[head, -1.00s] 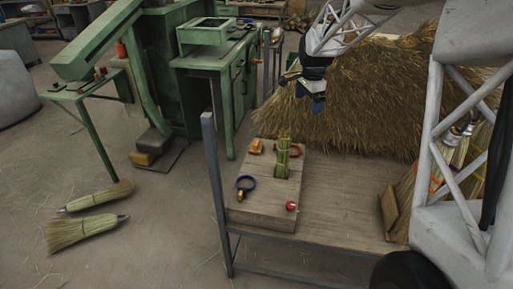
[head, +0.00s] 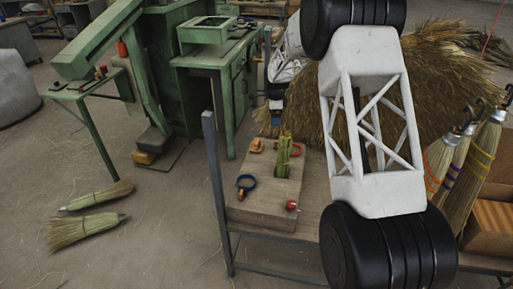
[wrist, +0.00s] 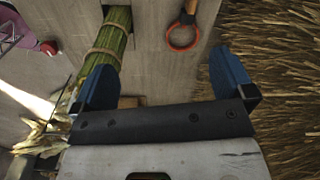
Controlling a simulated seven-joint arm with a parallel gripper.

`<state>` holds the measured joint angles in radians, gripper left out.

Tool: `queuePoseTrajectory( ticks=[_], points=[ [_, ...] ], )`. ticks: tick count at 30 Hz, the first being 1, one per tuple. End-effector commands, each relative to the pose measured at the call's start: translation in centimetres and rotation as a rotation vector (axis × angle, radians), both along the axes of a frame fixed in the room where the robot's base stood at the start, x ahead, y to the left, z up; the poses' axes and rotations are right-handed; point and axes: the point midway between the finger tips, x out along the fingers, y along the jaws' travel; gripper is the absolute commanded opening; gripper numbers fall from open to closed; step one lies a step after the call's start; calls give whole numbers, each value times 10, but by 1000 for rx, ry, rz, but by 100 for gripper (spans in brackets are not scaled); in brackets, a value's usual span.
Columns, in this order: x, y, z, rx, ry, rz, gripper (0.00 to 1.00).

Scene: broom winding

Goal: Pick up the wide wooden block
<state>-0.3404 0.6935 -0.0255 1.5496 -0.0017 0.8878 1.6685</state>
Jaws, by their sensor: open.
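A small orange-brown wooden block (head: 256,145) lies at the far left corner of a pale wooden board (head: 262,208). A brown wooden edge (wrist: 128,102) shows in the wrist view just beyond my gripper's base, mostly hidden; it seems to be the same block. My gripper (wrist: 168,78) is open and empty, its blue fingers apart. In the head view my gripper (head: 276,116) is above and beyond the board's far edge, partly hidden by my arm.
A tied green straw bundle (head: 283,158) stands on the board near a red ring (wrist: 184,36). A large straw heap (head: 430,85) is behind; hanging brooms (head: 465,170) are at right.

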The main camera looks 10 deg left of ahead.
Motion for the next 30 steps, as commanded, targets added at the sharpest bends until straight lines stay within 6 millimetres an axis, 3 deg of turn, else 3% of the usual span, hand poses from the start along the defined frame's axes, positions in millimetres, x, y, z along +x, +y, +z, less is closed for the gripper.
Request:
queuePoseTrajectory(
  ticks=[12, 18, 24, 30],
  points=[
    [37, 62, -97, -4, 26, -156, 100],
    [47, 83, -132, -5, 32, -214, 100],
    [51, 92, -147, -6, 35, -242, 100],
    [51, 93, -148, -7, 36, -245, 100]
  ],
)
